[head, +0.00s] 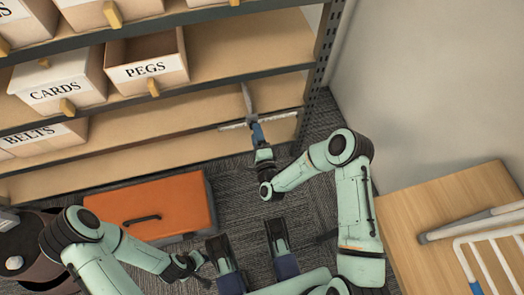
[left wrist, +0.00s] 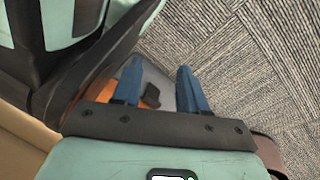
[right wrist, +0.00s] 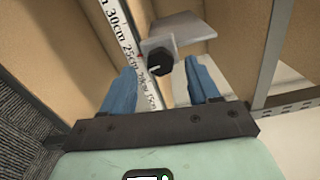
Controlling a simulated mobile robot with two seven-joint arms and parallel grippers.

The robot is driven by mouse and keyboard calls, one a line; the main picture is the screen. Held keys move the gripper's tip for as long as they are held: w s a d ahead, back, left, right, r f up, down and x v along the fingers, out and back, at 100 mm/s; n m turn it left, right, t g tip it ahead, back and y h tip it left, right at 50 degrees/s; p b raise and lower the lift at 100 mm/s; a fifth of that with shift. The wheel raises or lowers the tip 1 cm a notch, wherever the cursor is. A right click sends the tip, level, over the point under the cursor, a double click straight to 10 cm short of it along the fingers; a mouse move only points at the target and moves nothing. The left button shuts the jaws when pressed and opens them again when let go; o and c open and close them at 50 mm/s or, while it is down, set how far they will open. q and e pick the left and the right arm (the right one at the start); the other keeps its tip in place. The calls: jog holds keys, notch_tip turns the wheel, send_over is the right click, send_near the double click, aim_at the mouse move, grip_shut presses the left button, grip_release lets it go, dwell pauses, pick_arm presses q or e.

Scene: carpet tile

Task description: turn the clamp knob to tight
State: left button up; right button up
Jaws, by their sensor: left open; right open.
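The clamp knob (right wrist: 160,62) is black with a pale mark on its face, on a grey metal clamp (right wrist: 185,35) in the right wrist view. The clamp sits at a white ruler scale (right wrist: 122,42) with centimetre marks. My right gripper (right wrist: 161,72) is open, with its blue fingers on either side of the knob in that view; I cannot tell whether they touch it. In the head view my right gripper (head: 257,133) reaches to the shelf and hides the knob. My left gripper (left wrist: 158,88) is open and empty above the floor.
Shelves (head: 150,110) hold labelled boxes, among them a PEGS box (head: 148,70) and a CARDS box (head: 62,92). An orange case (head: 150,205) lies on the carpet (head: 240,180). A wooden table (head: 440,205) with a white rack (head: 490,250) stands at the right.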

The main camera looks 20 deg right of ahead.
pick_arm(q)
jog(key=w+r+t+p, duration=0.2)
jog(key=w+r, duration=0.2)
jog(key=w, duration=0.1)
jog(key=shift+w+d+r, duration=0.25)
jog(key=shift+w+d, duration=0.05)
jog(key=shift+d, duration=0.1)
pick_arm(e)
jog(key=s, duration=1.1)
jog(key=shift+s+a, duration=0.15)
jog(key=shift+a, duration=0.2)
